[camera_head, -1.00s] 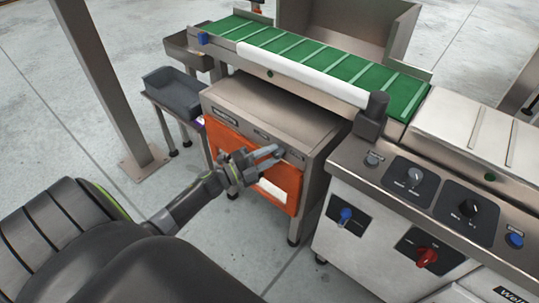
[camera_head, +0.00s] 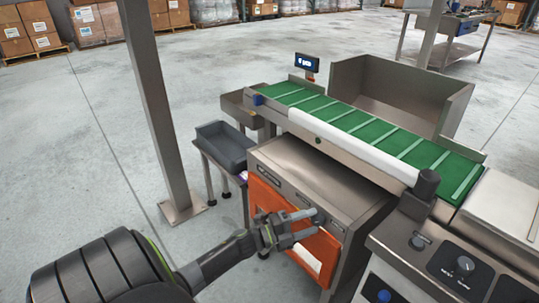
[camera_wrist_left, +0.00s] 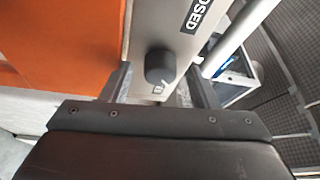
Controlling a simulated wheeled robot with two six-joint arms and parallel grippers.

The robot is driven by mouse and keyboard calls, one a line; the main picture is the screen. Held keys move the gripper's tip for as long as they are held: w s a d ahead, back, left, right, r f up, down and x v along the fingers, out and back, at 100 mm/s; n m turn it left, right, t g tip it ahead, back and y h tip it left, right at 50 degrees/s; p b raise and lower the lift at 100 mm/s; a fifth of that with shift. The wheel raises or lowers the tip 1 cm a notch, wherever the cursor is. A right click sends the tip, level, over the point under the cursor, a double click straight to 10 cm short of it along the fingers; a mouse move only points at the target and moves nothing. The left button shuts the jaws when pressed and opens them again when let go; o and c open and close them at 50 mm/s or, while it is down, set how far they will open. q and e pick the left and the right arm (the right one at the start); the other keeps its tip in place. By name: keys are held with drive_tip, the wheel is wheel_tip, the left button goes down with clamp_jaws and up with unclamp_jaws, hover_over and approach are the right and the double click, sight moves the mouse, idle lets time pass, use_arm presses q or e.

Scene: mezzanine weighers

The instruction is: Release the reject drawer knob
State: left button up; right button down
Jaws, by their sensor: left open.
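The reject drawer knob (camera_wrist_left: 160,66) is a dark rounded knob on the grey metal strip above an orange panel (camera_wrist_left: 62,40) in the left wrist view. My left gripper (camera_wrist_left: 161,88) is open, with one finger on each side of the knob and a visible gap to each. In the head view my left gripper (camera_head: 314,222) is at the upper right of the orange drawer front (camera_head: 268,203), its two fingers spread. The dark knob (camera_head: 318,215) shows there by the fingertips, partly hidden. My right gripper is not in view.
The drawer sits in a metal cabinet (camera_head: 325,182) under a green belt conveyor (camera_head: 365,127). A grey bin (camera_head: 224,146) on a small stand is left of it, near a steel post (camera_head: 160,110). A control panel (camera_head: 440,262) stands at the right. Floor at left is open.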

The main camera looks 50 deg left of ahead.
use_arm(q)
drive_tip(key=v, duration=1.7)
